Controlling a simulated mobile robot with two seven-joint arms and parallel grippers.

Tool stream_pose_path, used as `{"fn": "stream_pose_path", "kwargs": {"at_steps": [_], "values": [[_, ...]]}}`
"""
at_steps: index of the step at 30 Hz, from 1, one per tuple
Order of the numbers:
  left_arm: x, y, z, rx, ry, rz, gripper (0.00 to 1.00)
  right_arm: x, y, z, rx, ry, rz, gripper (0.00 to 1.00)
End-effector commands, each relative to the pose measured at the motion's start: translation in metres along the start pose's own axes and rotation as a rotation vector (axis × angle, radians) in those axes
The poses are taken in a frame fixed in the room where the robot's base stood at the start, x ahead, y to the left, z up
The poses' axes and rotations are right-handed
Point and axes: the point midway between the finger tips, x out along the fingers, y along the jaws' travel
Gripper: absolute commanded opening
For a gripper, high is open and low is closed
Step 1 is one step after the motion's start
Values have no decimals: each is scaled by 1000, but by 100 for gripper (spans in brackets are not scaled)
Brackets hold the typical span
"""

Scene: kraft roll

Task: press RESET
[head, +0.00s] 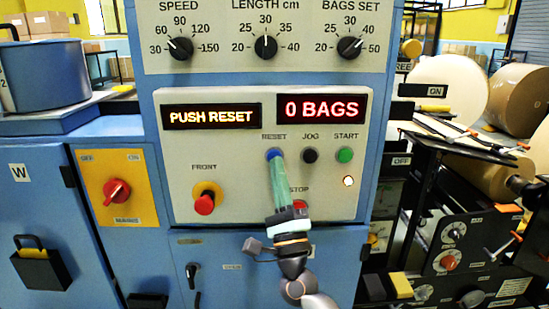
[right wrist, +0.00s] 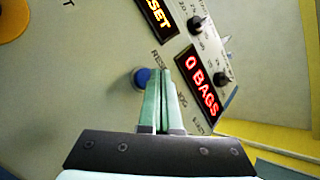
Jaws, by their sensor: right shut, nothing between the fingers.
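The blue RESET button (head: 274,153) sits on the pale control panel (head: 230,150), left of the black JOG button (head: 310,155) and the green START button (head: 345,155). My right gripper (head: 276,163) is shut and empty, its pale green fingers pointing up at the RESET button and overlapping its lower edge in the head view. In the right wrist view the blue button (right wrist: 142,77) shows just left of the closed fingertips (right wrist: 159,72). I cannot tell whether they touch it. The left display (head: 212,117) reads PUSH RESET. My left gripper is not in view.
A red STOP button (head: 300,205) is partly behind my right fingers. A red FRONT knob (head: 205,203) sticks out at lower left. The right display (head: 320,109) reads 0 BAGS. Large paper rolls (head: 522,98) and machinery stand at right.

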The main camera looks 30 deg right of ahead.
Motion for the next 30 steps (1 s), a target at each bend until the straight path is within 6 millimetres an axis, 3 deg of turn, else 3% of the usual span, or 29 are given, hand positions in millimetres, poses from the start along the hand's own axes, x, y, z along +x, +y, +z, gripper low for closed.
{"fn": "stream_pose_path", "kwargs": {"at_steps": [30], "values": [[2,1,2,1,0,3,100,6,4,-4,-1,0,-1,0]]}}
